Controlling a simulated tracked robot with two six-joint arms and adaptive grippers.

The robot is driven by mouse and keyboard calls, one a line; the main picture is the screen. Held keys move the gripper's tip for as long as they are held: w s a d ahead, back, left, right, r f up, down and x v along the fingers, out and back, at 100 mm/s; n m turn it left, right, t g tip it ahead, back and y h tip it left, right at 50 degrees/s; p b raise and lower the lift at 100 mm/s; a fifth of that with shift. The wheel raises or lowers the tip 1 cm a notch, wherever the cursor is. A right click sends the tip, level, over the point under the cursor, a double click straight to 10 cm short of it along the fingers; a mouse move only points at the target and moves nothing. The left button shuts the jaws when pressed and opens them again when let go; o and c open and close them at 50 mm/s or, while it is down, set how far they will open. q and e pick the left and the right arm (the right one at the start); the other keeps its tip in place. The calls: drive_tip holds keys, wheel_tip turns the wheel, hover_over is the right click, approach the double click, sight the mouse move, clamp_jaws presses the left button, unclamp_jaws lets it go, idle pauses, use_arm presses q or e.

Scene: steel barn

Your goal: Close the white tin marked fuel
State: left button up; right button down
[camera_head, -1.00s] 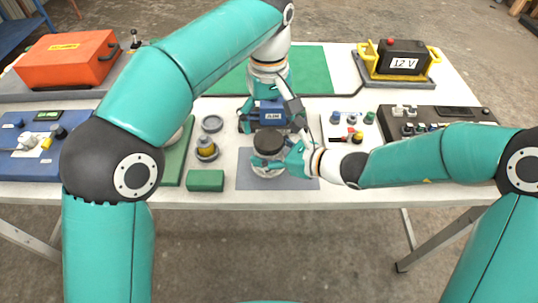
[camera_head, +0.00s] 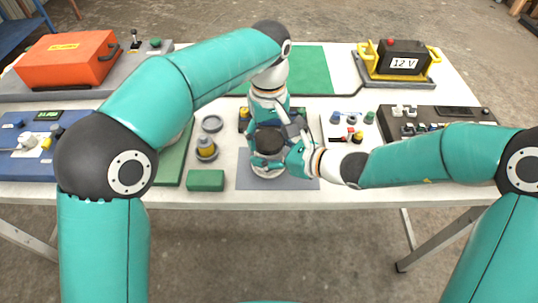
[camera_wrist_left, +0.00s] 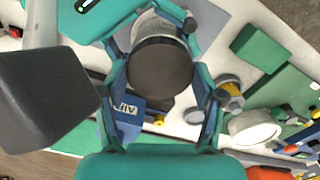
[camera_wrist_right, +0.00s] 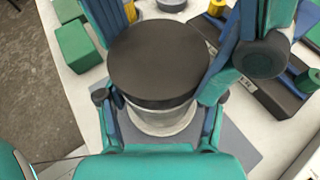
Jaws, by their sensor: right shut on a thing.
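The white tin (camera_wrist_right: 162,120) stands on the grey mat (camera_head: 245,175) at the front middle of the table, with a dark round lid (camera_wrist_right: 155,60) at its top. I cannot tell whether the lid is fully seated, and no fuel marking is readable. My right gripper (camera_head: 282,161) is shut on the tin from the right, its fingers on either side of the white body. My left gripper (camera_wrist_left: 162,58) is open, reaching from behind, with its fingers on both sides of the lid. Whether they touch it is unclear.
A green block (camera_head: 205,180) and a yellow-capped part (camera_head: 206,148) stand left of the mat. A blue box (camera_wrist_left: 127,115) is close behind the tin. A panel with coloured knobs (camera_head: 350,125) lies to the right. The 12 V battery (camera_head: 403,58) is at the back right.

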use_arm(q)
drive_tip(key=c, duration=0.4)
drive_tip(key=o, duration=1.4)
drive_tip(key=shift+c, duration=0.2)
drive_tip(key=shift+r, duration=0.1)
wheel_tip(320, 180, up, 12)
drive_tip(key=shift+f, duration=0.2)
use_arm(e)
drive_tip(key=shift+c, duration=0.4)
unclamp_jaws()
drive_tip(key=shift+d, duration=0.1)
